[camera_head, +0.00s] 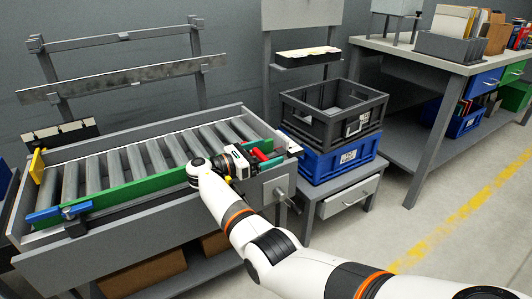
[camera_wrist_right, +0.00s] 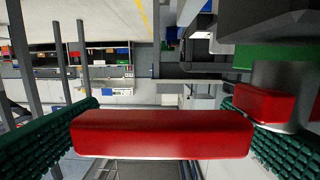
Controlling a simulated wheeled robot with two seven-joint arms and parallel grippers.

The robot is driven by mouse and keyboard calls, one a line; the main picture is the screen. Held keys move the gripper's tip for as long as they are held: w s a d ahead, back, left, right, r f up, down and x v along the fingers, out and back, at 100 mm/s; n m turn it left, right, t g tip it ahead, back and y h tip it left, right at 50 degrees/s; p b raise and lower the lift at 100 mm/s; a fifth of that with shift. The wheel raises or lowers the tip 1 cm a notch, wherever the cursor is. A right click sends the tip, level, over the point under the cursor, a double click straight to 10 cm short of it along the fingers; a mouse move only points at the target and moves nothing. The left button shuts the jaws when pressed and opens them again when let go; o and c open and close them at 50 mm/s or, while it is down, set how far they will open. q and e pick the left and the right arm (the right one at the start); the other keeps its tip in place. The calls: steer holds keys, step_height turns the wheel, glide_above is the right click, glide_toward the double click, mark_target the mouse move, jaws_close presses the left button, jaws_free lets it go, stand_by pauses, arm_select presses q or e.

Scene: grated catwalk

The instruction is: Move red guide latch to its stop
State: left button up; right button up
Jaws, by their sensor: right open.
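The red guide latch (camera_head: 259,154) is at the right end of the roller conveyor, close to the green guide rail (camera_head: 135,190). In the right wrist view its red bar (camera_wrist_right: 160,134) lies crosswise between my finger pads, with a smaller red block (camera_wrist_right: 263,103) behind it at right. My right gripper (camera_head: 254,161) is open, with one green ribbed pad near each end of the bar. Small gaps seem to remain, but contact is hard to tell. In the head view my wrist and fingers hide part of the latch. My left gripper is not in view.
The conveyor (camera_head: 120,165) has grey rollers, a blue lever (camera_head: 58,212) and a yellow piece (camera_head: 38,165) at left. A black crate (camera_head: 335,112) sits on a blue crate (camera_head: 330,158) at right. A workbench (camera_head: 430,55) stands beyond. The floor at right is clear.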

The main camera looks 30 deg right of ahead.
steer(key=a, duration=0.7)
steer(key=shift+w+a, duration=0.1)
steer(key=shift+w, duration=0.15)
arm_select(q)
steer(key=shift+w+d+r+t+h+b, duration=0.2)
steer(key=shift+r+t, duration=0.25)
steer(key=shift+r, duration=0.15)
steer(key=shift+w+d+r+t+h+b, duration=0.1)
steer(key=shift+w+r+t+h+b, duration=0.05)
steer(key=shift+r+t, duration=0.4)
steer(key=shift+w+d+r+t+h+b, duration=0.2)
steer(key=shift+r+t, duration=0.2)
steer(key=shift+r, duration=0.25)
arm_select(e)
glide_toward(258, 155)
steer(key=shift+d, duration=0.25)
steer(key=shift+f, duration=0.15)
